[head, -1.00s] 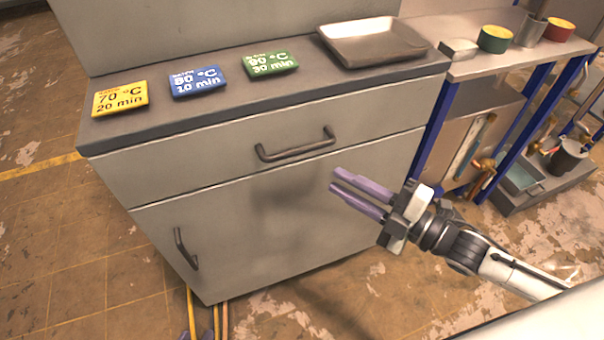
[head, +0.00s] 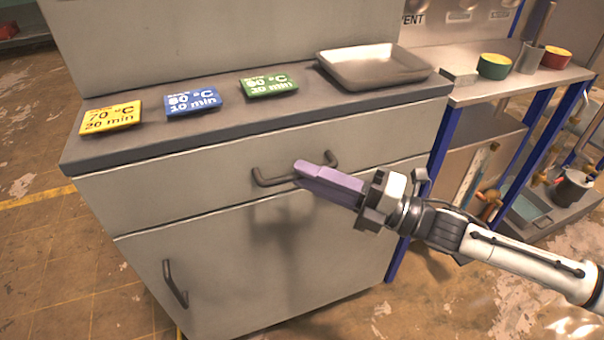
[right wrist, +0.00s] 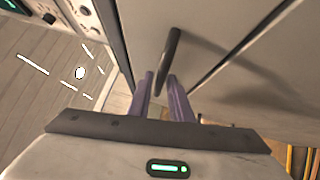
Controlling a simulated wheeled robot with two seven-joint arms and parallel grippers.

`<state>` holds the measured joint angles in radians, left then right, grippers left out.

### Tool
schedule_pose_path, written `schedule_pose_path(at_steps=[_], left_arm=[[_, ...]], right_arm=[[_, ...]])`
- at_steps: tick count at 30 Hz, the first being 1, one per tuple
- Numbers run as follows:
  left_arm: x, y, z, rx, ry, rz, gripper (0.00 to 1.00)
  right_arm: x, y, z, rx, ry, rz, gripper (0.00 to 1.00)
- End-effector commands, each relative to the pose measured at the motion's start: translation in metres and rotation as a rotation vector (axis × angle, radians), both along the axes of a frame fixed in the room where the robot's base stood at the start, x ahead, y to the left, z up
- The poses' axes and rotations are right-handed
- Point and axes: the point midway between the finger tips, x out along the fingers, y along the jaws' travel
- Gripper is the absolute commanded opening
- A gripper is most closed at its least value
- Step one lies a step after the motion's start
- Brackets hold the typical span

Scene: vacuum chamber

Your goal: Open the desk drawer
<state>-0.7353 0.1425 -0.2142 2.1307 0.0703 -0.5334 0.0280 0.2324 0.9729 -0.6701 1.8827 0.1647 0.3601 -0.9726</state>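The desk drawer (head: 215,165) is the wide grey front under the worktop, and it looks flush with the cabinet. Its dark bar handle (head: 268,180) runs across the middle of the front. My right gripper (head: 312,175) is at the right half of the handle, its purple fingers covering part of the bar. In the right wrist view, the handle (right wrist: 171,55) reaches in between the two fingers of my open right gripper (right wrist: 161,80); a gap shows between them, and contact cannot be told. My left gripper is not in view.
A lower door (head: 230,270) with its own handle (head: 174,284) is below the drawer. Yellow (head: 110,117), blue (head: 192,102) and green (head: 269,86) signs and a metal tray (head: 374,66) are on top. A bench (head: 520,85) stands at right.

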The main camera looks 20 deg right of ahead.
Motion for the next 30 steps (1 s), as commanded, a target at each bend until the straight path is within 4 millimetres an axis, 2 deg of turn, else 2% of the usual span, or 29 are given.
schedule_pose_path(at_steps=[6,15,16,19,30], left_arm=[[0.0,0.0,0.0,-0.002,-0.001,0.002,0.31],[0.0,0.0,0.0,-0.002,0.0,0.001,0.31],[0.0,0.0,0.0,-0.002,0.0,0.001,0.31],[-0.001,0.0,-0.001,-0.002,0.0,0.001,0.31],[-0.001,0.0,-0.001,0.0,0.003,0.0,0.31]], right_arm=[[0.011,0.013,0.002,0.0,0.0,0.0,0.18],[0.012,0.014,0.002,0.0,0.001,0.0,0.18],[0.012,0.014,0.002,0.0,0.001,0.0,0.17],[0.012,0.014,0.002,0.0,0.001,0.0,0.0],[0.008,0.018,0.003,0.0,0.001,0.007,0.0]])
